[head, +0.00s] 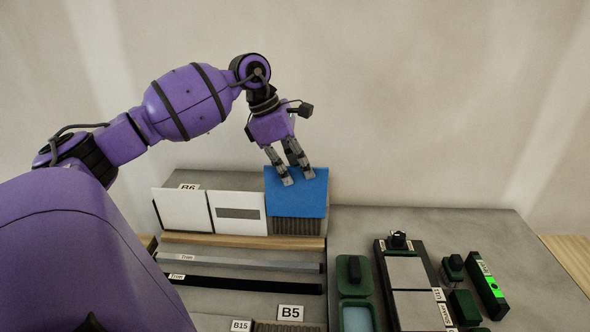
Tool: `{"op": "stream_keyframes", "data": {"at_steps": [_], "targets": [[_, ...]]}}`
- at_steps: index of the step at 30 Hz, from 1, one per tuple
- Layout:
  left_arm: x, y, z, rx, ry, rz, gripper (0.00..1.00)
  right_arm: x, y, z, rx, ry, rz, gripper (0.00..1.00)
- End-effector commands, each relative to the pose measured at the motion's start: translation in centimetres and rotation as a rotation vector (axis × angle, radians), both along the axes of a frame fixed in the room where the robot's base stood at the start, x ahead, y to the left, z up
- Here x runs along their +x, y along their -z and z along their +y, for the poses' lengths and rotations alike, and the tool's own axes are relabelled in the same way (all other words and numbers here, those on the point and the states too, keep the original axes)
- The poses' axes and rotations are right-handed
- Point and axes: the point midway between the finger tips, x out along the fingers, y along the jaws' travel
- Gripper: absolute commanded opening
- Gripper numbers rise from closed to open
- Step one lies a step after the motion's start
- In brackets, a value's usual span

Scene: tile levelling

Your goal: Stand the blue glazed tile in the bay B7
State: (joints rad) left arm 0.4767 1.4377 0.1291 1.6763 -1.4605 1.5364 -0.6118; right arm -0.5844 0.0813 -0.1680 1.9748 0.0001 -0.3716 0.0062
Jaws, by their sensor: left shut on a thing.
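The blue glazed tile (297,202) stands close to upright at the right end of a row of tiles on the bench. My left gripper (298,178) comes down from above and is shut on its upper edge. Below the tile a dark ribbed strip (296,227) shows; I cannot tell whether the tile's lower edge touches it. No B7 label can be read; a B6 label (188,187) shows partly at the back left of the row. My right gripper is not in view.
Two white tiles, one plain (181,211) and one with a grey band (237,212), stand left of the blue tile. Trim strips (240,263) lie in front. A green tray (355,290), a grey-topped block (410,280) and a level (487,285) lie right. The back right bench is clear.

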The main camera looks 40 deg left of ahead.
Motion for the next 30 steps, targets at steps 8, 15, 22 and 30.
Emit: {"op": "stream_keyframes", "data": {"at_steps": [8, 15, 22, 30], "targets": [[0.0, 1.5, 0.0, 0.0, 0.003, 0.003, 0.0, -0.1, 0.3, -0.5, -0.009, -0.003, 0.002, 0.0], [0.0, 3.8, -0.1, -0.001, 0.002, 0.002, 0.0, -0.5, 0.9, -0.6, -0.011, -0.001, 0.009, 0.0], [-0.1, 6.1, -0.1, -0.001, 0.003, 0.002, 0.0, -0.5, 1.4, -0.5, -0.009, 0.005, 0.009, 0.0], [0.0, 8.1, 0.0, 0.001, 0.002, 0.001, 0.0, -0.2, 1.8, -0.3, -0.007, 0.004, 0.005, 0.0]]}}
